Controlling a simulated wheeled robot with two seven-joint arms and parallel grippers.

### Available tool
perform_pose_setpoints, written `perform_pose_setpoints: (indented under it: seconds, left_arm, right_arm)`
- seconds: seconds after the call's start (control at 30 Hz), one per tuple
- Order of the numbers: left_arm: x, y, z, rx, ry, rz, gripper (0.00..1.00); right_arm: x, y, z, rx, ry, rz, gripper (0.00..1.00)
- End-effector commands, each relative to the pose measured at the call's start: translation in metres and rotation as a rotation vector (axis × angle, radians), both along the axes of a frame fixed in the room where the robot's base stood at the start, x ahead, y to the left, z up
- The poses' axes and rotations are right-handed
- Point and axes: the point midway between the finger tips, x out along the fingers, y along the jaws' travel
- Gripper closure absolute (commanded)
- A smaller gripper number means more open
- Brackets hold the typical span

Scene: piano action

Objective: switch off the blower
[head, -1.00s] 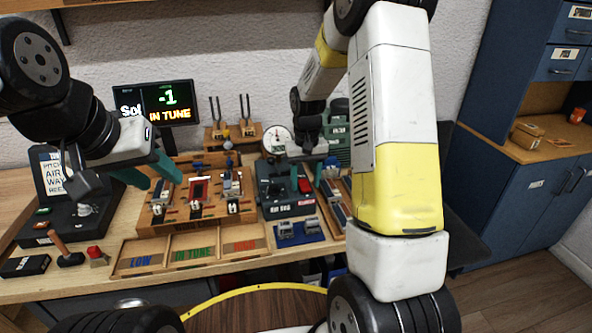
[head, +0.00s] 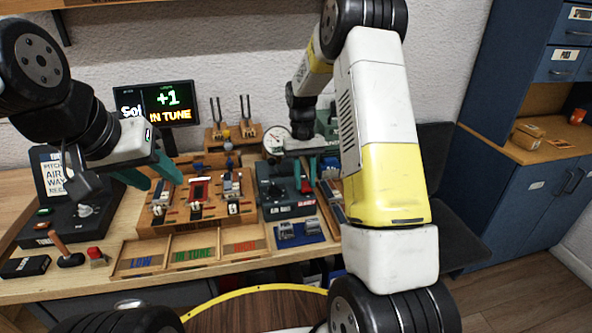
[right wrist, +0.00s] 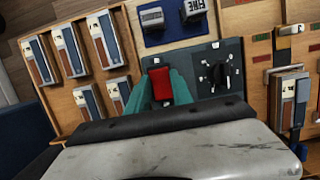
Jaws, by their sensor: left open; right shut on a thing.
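The blower control box (head: 287,209) is a dark unit with a label, standing right of the wooden reed rig. In the right wrist view its face carries a red switch (right wrist: 161,83) and a black dial (right wrist: 215,73). My right gripper (right wrist: 159,88) has its teal fingers on both sides of the red switch and is shut on it. In the head view my right gripper (head: 300,174) reaches down onto the box. My left gripper (head: 166,184) is open and empty, above the left edge of the wooden rig. Whether the switch is on or off cannot be told.
A monitor (head: 158,104) reads "+1 IN TUNE". A sorting tray (head: 193,252) lies at the front. A blue mat (head: 302,238) with metal blocks lies in front of the box. A round gauge (head: 275,139) stands behind. Wooden reed blocks (right wrist: 110,40) sit close beside the box.

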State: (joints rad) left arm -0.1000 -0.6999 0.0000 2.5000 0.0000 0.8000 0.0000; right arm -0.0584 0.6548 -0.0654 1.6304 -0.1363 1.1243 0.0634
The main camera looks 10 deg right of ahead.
Motion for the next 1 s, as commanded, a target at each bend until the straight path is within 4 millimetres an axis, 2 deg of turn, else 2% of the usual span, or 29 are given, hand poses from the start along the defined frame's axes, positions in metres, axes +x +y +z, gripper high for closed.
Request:
perform_pose_setpoints:
  seconds: [0.23,0.27,0.37,0.73,1.0]
  left_arm:
    - [0.000,0.000,0.000,0.000,0.000,0.000,0.57]
    - [0.000,0.000,0.000,0.000,0.000,0.000,0.57]
    - [0.000,0.000,0.000,0.000,0.000,0.000,0.57]
    - [0.000,0.000,0.000,0.000,0.000,0.000,0.57]
    - [0.000,0.000,0.000,0.000,0.000,0.000,0.57]
  right_arm:
    - [0.000,0.000,0.000,0.000,-0.001,-0.001,1.00]
    - [0.000,0.000,0.001,-0.001,-0.001,-0.001,0.69]
    - [0.000,0.000,0.000,0.000,-0.001,-0.001,0.51]
    - [0.002,0.000,0.005,0.000,-0.002,0.000,0.51]
    - [0.013,0.000,0.046,-0.001,-0.005,0.000,0.51]
